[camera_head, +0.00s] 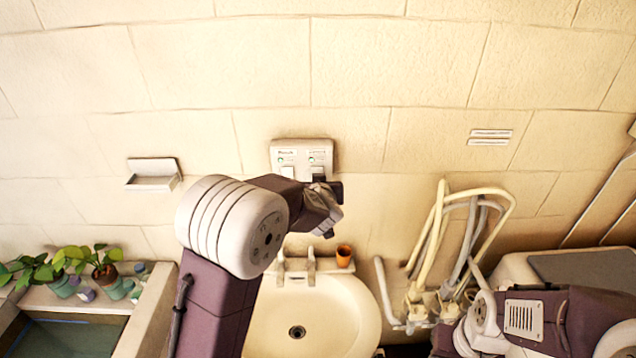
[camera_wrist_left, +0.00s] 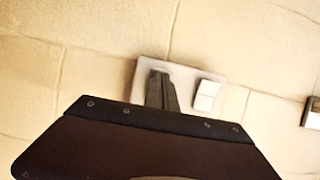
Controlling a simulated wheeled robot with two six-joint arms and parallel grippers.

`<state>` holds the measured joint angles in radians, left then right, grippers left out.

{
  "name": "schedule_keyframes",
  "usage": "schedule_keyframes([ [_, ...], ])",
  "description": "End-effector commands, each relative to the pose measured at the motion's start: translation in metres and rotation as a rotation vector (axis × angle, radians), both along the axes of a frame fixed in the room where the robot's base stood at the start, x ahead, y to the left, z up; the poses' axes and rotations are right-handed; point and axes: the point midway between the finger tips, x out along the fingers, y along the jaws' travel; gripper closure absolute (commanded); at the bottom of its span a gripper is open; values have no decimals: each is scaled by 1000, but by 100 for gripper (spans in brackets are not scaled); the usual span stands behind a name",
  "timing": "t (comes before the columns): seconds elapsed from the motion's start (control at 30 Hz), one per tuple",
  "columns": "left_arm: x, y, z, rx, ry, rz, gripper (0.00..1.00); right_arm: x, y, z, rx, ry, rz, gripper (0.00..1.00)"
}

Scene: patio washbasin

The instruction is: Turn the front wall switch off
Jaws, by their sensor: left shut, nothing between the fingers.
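The wall switch plate (camera_head: 300,147) is pale, with two white rockers and small green marks above them. In the left wrist view the plate (camera_wrist_left: 190,73) is tilted, with one white rocker (camera_wrist_left: 207,95) in sight. There my left gripper (camera_wrist_left: 160,78) is shut and empty, its dark fingers overlapping the plate beside that rocker. I cannot tell whether they touch it. My right gripper is not in view.
A washbasin (camera_head: 345,300) with a tap (camera_head: 297,267) and an orange cup (camera_head: 344,255) stands below. A soap dish (camera_head: 153,174) is on the wall to the left. Cream hoses (camera_head: 439,215) and a planter with potted plants (camera_head: 106,273) flank the basin.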

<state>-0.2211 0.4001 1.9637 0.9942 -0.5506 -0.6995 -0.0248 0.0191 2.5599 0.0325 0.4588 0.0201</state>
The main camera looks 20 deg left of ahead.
Motion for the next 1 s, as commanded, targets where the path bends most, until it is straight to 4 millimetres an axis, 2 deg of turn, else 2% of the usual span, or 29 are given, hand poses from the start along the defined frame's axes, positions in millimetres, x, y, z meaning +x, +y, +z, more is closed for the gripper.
schedule_keyframes([
  [0.27,0,0,-1,0,-1,0,100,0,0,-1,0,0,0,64],
  [0.4,3,1,-12,11,-38,1,100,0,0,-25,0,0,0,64],
  [0.47,3,1,-2,10,-34,1,100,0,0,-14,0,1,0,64],
  [0.67,3,1,-1,10,-34,1,100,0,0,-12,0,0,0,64],
  [1.0,3,1,14,11,-33,1,100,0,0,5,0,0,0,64],
])
